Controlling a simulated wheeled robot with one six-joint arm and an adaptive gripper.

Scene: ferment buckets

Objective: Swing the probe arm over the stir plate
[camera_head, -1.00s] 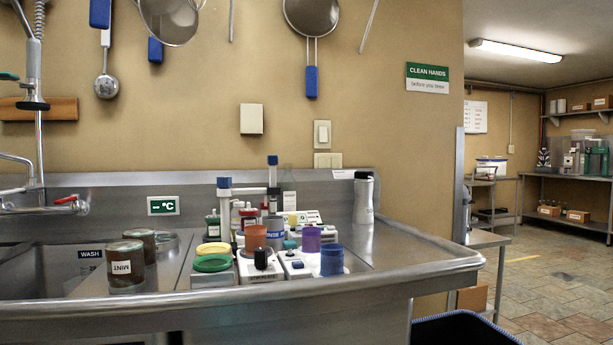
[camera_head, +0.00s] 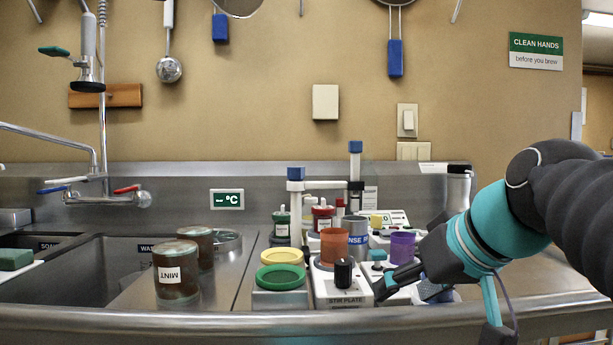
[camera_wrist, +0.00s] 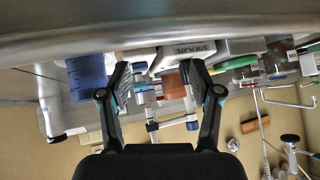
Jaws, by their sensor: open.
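The stir plate (camera_head: 340,292) is a white box with a black knob, at the front of the steel counter. An orange cup (camera_head: 334,246) stands on or just behind it. Behind the cup, the probe arm (camera_head: 325,185) is a thin horizontal bar between two blue-capped uprights; its lower parts are hidden by bottles and cups. It shows upside down in the wrist view (camera_wrist: 172,123). My gripper (camera_head: 407,284) is open and empty at the right of the stir plate, low over the counter's front. In the wrist view its fingers (camera_wrist: 156,76) are spread, with the orange cup beyond them.
A purple cup (camera_head: 402,246) stands right of the stir plate; a blue cup (camera_wrist: 90,76) is beside one finger. Yellow and green lids (camera_head: 279,277), red and green bottles and brown MINT jars (camera_head: 176,270) are to the left. A sink (camera_head: 75,268) is far left.

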